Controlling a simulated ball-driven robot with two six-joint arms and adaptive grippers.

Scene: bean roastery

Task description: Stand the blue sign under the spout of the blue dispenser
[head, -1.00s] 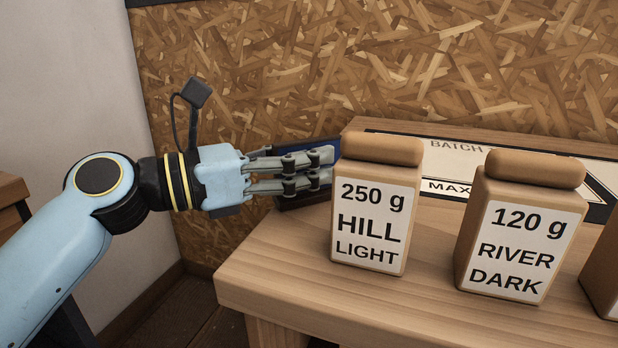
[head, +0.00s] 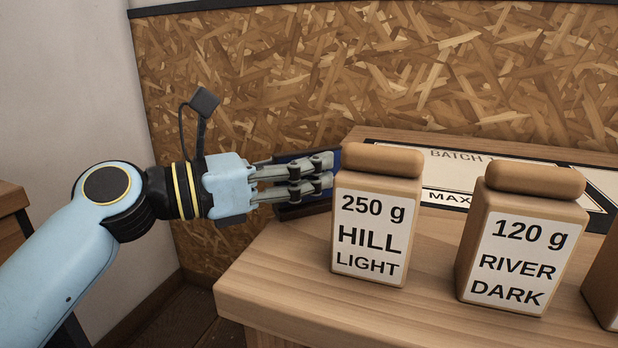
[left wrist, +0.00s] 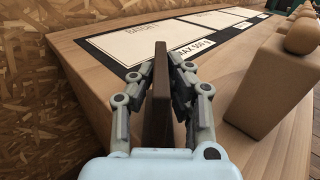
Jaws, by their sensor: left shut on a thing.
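My left gripper (head: 322,171) comes in from the left and is shut on the blue sign (head: 300,209), a thin panel with a dark frame and a blue face. In the head view the fingers cover much of the sign, and the front bag hides its right part. In the left wrist view the sign (left wrist: 157,100) shows edge-on as an upright dark brown slab between the fingers (left wrist: 162,72). Whether its lower edge touches the table cannot be told. The blue dispenser and its spout are not in view. My right gripper is not in view.
On the wooden table (head: 290,275) stand a "250 g HILL LIGHT" bag (head: 377,215), close to my fingertips, and a "120 g RIVER DARK" bag (head: 518,240). A third bag (head: 602,280) is cut off at right. A black-bordered batch mat (head: 450,197) lies behind them. A chipboard wall (head: 370,75) closes the back.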

